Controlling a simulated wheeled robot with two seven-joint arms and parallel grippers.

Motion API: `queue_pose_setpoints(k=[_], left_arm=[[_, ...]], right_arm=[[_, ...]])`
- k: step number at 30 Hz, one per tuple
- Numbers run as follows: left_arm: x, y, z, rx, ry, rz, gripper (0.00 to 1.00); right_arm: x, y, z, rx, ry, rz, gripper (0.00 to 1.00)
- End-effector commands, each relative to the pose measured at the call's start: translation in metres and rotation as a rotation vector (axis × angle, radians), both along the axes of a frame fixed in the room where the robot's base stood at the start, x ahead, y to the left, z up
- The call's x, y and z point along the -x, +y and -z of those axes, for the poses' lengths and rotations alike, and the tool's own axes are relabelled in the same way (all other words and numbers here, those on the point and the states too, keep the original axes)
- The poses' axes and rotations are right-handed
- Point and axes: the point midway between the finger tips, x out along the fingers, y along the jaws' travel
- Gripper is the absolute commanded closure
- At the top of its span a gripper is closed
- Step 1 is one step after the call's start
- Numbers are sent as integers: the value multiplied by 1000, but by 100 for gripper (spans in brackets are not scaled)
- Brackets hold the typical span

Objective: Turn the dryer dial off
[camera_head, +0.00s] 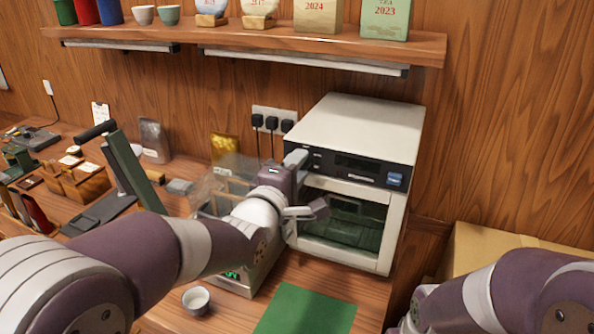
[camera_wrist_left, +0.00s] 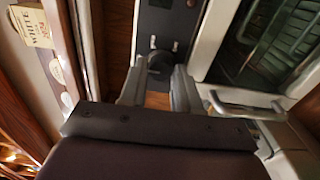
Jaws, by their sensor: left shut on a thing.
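The dryer (camera_head: 362,122) is a white box with a dark control panel and a glass door, standing on the counter below the shelf. My left gripper (camera_head: 297,160) is at the left end of its control panel. In the left wrist view its two fingers (camera_wrist_left: 159,74) are on either side of the dark round dial (camera_wrist_left: 160,61), shut on it. The dial is hidden behind the gripper in the head view, and its setting cannot be read. My right arm shows at the bottom right of the head view; its gripper is out of view.
The door handle (camera_wrist_left: 245,109) sticks out close beside the left gripper. A blue button (camera_head: 395,180) is on the panel's right. A small cup (camera_head: 196,300) and a green mat (camera_head: 305,312) lie in front. A cardboard box (camera_head: 500,246) stands at right. A shelf (camera_head: 250,42) runs above.

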Motion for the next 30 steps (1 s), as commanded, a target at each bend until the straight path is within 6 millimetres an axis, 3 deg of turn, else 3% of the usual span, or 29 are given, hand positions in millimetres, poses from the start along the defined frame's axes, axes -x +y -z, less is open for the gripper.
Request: queue_pose_setpoints(k=[12, 13, 15, 25, 30], left_arm=[[0, 0, 0, 7, 4, -1, 98], [0, 0, 0, 6, 4, -1, 65], [0, 0, 0, 6, 4, 0, 43], [2, 1, 0, 6, 2, 0, 43], [26, 11, 2, 7, 1, -1, 43]], right_arm=[[0, 0, 0, 0, 0, 0, 100], [0, 0, 0, 0, 0, 0, 100], [0, 0, 0, 0, 0, 0, 100], [0, 0, 1, 0, 0, 0, 100], [0, 0, 9, 0, 0, 0, 100]])
